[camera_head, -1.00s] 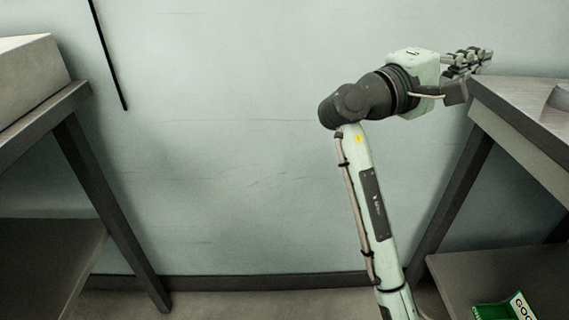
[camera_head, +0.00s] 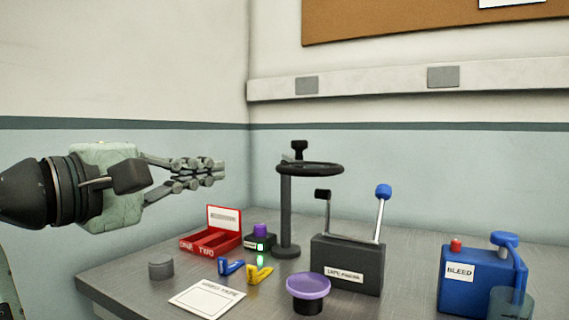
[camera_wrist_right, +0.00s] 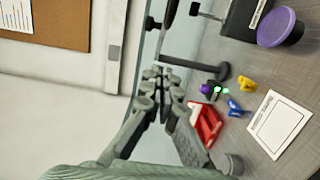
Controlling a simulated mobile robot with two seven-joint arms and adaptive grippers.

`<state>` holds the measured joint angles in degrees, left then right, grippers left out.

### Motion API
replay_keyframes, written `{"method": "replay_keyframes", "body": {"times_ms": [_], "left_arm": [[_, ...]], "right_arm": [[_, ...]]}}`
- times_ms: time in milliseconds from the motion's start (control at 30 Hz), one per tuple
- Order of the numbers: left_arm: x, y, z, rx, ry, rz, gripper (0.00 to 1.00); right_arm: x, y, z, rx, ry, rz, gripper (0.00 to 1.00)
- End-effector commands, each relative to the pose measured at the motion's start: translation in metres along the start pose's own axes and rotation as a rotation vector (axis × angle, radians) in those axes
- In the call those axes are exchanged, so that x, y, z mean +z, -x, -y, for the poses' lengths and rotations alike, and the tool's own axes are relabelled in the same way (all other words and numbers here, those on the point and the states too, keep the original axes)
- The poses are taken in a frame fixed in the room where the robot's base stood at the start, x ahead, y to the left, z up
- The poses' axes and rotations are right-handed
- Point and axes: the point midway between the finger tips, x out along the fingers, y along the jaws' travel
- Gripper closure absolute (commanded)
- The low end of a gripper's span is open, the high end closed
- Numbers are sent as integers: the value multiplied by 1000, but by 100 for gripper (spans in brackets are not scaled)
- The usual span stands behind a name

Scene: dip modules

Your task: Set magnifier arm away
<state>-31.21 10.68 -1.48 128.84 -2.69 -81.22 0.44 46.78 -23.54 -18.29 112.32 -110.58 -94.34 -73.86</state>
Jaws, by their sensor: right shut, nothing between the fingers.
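The magnifier (camera_head: 286,215) stands upright on the bench: a dark post on a round base, with a black ring (camera_head: 322,173) held out to the right near its top and a black knob (camera_head: 299,148) above. My left gripper is out of view.
Below the gripper are a red two-slot tray (camera_head: 212,242), a purple-topped block (camera_head: 260,238), small blue (camera_head: 231,267) and yellow (camera_head: 259,275) pieces. A dark two-lever box (camera_head: 346,265), purple-topped item (camera_head: 307,288) and blue BLEED unit (camera_head: 466,285) stand right. A white card (camera_head: 207,299) lies in front.

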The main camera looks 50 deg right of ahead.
Motion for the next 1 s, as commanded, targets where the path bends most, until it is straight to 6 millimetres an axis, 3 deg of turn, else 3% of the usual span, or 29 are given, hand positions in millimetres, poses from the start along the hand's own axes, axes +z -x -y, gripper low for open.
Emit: {"method": "replay_keyframes", "body": {"times_ms": [267, 700, 1000], "left_arm": [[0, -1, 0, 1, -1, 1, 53], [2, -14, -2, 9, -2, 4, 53], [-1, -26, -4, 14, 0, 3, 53]], "right_arm": [[0, -12, 0, 0, 0, 1, 100], [0, -100, 0, -1, 0, 1, 100], [25, -126, 0, 1, -1, 0, 100]]}}
